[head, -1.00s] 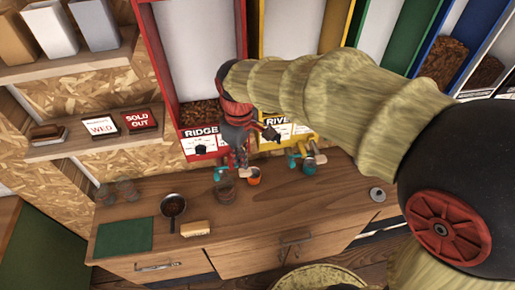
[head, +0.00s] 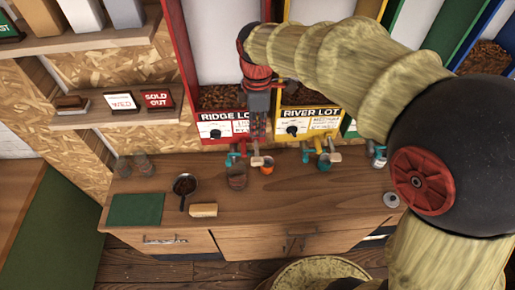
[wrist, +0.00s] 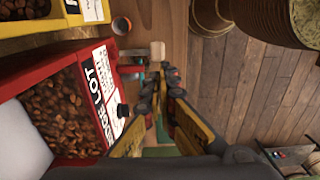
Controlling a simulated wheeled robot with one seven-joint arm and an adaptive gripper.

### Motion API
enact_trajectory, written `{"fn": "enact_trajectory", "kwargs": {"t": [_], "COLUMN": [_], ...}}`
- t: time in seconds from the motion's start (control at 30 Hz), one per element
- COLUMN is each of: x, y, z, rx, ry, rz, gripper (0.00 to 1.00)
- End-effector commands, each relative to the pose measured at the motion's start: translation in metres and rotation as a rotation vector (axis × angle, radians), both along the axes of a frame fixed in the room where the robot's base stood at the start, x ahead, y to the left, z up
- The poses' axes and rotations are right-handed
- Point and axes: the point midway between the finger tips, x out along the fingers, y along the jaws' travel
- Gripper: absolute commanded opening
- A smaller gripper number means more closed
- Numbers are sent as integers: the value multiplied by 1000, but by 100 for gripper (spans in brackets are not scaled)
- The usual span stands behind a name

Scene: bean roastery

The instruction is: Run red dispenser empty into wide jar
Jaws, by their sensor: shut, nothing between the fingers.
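The red dispenser (head: 184,62), labelled RIDGE LOT, stands at the back of the counter with brown beans behind its window. It also fills the left of the wrist view (wrist: 75,62). My gripper (head: 257,135) is shut and empty in front of the red dispenser's right side, above the counter. In the wrist view its fingers (wrist: 160,82) point toward a pale paddle-like handle (wrist: 157,50), apart from it.
An orange cup (head: 268,166) stands right of the jar. The yellow RIVER LOT dispenser (head: 307,122) is beside the red one. Two jars, a pan of beans (head: 184,184), a tan block (head: 203,210) and a green mat (head: 136,209) are on the left counter.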

Motion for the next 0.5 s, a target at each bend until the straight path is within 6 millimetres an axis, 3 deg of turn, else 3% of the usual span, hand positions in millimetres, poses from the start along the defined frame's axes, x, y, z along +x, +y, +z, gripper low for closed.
{"fn": "enact_trajectory", "kwargs": {"t": [0.17, 0.5], "x": [-1, -1], "y": [0, 0], "z": [-21, -87], "rx": [-1, -2], "ry": [3, 4], "rz": [-1, -1], "gripper": [0, 0]}}
